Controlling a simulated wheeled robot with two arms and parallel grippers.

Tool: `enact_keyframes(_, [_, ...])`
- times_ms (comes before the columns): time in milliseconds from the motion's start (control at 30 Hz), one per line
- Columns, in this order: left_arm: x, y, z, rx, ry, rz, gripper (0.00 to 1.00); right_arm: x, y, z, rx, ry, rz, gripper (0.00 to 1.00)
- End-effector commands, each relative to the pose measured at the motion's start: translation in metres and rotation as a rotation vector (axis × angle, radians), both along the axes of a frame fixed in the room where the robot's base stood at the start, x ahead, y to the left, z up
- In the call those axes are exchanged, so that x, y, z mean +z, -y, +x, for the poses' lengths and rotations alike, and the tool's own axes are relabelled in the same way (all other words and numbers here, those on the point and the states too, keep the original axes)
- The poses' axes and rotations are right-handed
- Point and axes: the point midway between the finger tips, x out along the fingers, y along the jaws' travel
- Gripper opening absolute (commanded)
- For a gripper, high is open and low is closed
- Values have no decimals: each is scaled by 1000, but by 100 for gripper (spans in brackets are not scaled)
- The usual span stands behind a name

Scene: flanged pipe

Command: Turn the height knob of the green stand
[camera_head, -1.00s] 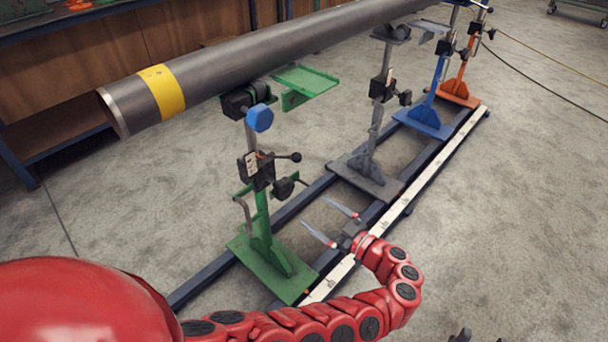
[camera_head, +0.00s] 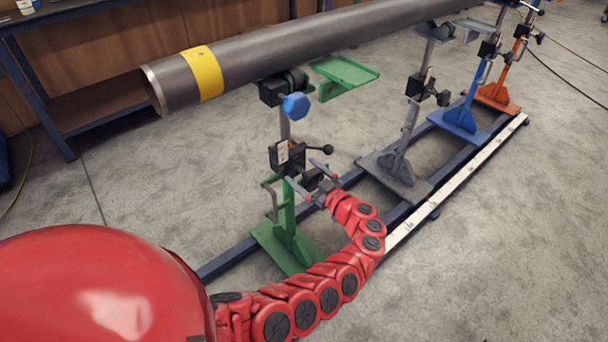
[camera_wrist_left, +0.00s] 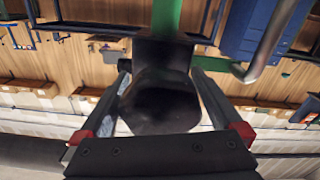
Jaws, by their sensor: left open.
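The green stand (camera_head: 288,215) stands on the rail frame under the near end of the grey pipe. Its black height knob (camera_head: 312,179) sticks out at the right of the black clamp block, below a ball-ended lever (camera_head: 326,149). My left gripper (camera_head: 301,171) is at the knob, coming from the right front, with its fingers open. In the left wrist view the dark knob (camera_wrist_left: 160,102) fills the gap between the two fingers, one on each side. Contact with the fingers cannot be told. My right gripper is not in view.
The grey pipe (camera_head: 300,48) with a yellow band runs above the stands. A blue knob (camera_head: 295,106) sits higher on the green stand. Grey (camera_head: 400,170), blue (camera_head: 462,120) and orange (camera_head: 497,96) stands follow along the rail. The floor at the right is clear.

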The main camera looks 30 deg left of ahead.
Motion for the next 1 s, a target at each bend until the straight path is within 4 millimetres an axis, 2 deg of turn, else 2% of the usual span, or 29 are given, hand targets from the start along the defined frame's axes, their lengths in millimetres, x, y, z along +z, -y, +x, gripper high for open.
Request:
enact_keyframes(300, [0,-3,0,1,-1,0,98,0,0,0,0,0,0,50])
enact_keyframes(600, [0,-2,0,1,0,0,44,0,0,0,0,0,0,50])
enact_keyframes(700, [-1,-2,0,1,-1,-1,30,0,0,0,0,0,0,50])
enact_keyframes(1000, [-2,-2,0,2,45,-16,30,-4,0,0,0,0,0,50])
